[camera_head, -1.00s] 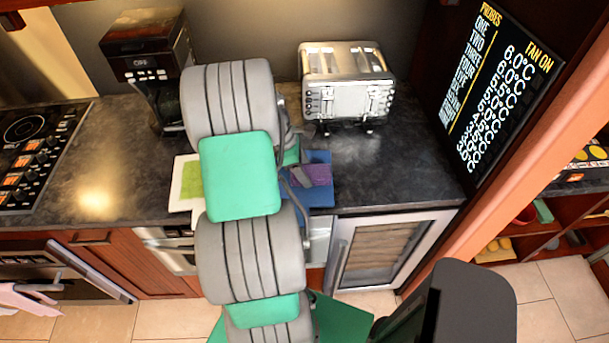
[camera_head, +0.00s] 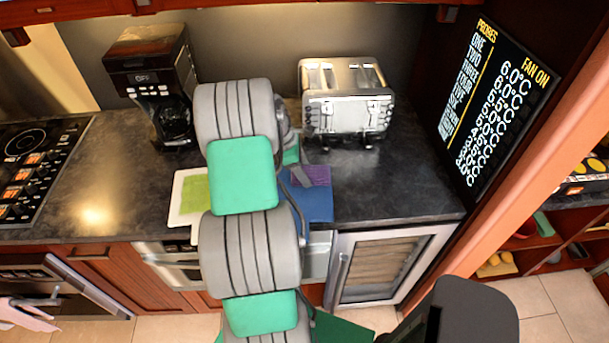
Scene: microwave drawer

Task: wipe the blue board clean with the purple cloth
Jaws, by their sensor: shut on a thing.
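The blue board (camera_head: 318,206) lies flat on the dark counter, right of my arm. The purple cloth (camera_head: 316,175) is over the board's far part, near its back edge. My gripper (camera_head: 300,176) is at the cloth's left side, shut on it. My arm hides the fingers in part, the left part of the board and any of the cloth behind it. I cannot make out marks on the visible blue surface.
A toaster (camera_head: 345,98) stands behind the board and a coffee maker (camera_head: 152,80) at the back left. A white board with a green patch (camera_head: 193,193) lies left of my arm. The counter (camera_head: 400,180) to the right is clear.

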